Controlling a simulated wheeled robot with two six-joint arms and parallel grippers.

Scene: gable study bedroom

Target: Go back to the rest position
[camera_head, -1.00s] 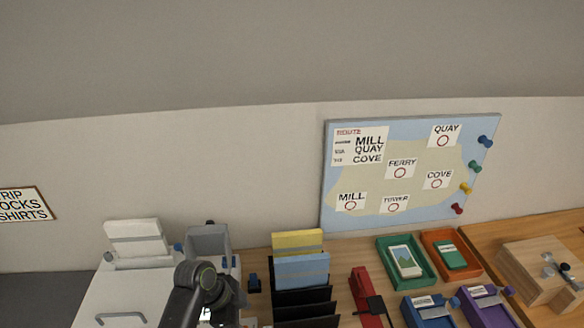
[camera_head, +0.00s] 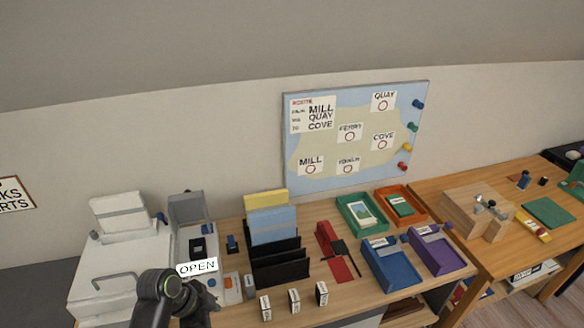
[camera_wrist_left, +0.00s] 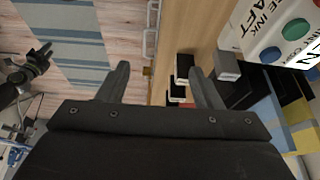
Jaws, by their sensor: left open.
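My left arm comes in at the bottom of the head view, with its dark gripper (camera_head: 206,298) in front of the desk's near left part, below a white OPEN sign (camera_head: 198,266). In the left wrist view the two fingers of this gripper (camera_wrist_left: 158,78) stand wide apart with nothing between them. A dark arm end, which looks like my right gripper (camera_wrist_left: 32,66), shows small at the left of that view. Its jaws are too small to read. The head view does not show it.
A white printer (camera_head: 125,255) stands at the left. The desk (camera_head: 345,290) holds a black file rack (camera_head: 278,262), several small white-labelled blocks, a blue tray (camera_head: 392,265) and a purple tray (camera_head: 437,252). A striped rug (camera_wrist_left: 65,40) lies on the floor.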

